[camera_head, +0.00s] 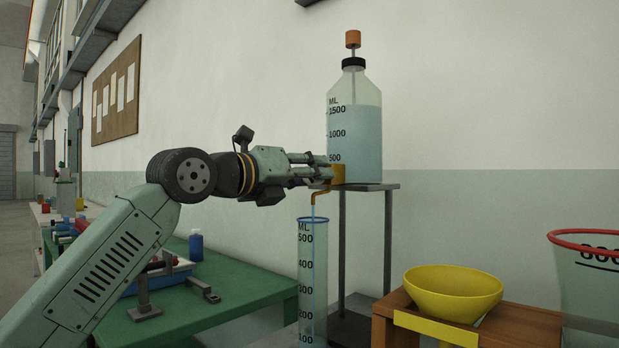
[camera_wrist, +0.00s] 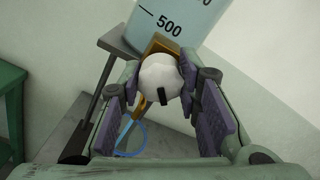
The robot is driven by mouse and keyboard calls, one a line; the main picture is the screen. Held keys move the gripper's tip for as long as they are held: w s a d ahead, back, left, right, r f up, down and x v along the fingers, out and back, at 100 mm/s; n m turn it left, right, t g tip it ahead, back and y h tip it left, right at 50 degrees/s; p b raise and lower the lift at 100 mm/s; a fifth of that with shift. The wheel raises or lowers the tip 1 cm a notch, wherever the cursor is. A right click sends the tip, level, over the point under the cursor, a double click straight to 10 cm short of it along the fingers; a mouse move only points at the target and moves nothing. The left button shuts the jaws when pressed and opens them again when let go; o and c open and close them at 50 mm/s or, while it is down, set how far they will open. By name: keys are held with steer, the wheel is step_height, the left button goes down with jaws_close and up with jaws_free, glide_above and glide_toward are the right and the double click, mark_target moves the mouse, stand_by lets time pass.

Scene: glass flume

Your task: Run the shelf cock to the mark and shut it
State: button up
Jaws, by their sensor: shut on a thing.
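A clear bottle (camera_head: 368,140) marked in ML stands on a small grey shelf (camera_head: 365,187). Its pale blue liquid reaches about the 1500 label. A brass cock (camera_head: 338,174) sticks out low on its left side, with a bent spout (camera_head: 316,196). A thin blue stream runs from the spout toward the blue-rimmed measuring cylinder (camera_head: 313,270) below. The liquid level in the cylinder is hard to tell. My gripper (camera_head: 322,169) is shut on the cock's round white knob (camera_wrist: 160,76), which carries a black bar and shows between the fingers in the wrist view.
A yellow bowl (camera_head: 453,292) sits on a wooden stand (camera_head: 520,325) to the right. A large red-rimmed vessel (camera_head: 590,290) stands at the right edge. A green table (camera_head: 235,285) with a blue bottle (camera_head: 196,246) lies left. The cylinder stands close below my gripper.

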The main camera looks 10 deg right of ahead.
steer(key=shift+r+n, duration=0.1)
steer(key=shift+n, duration=0.2)
steer(key=o, duration=1.1)
steer(key=shift+o, duration=0.2)
steer(key=v, duration=1.2)
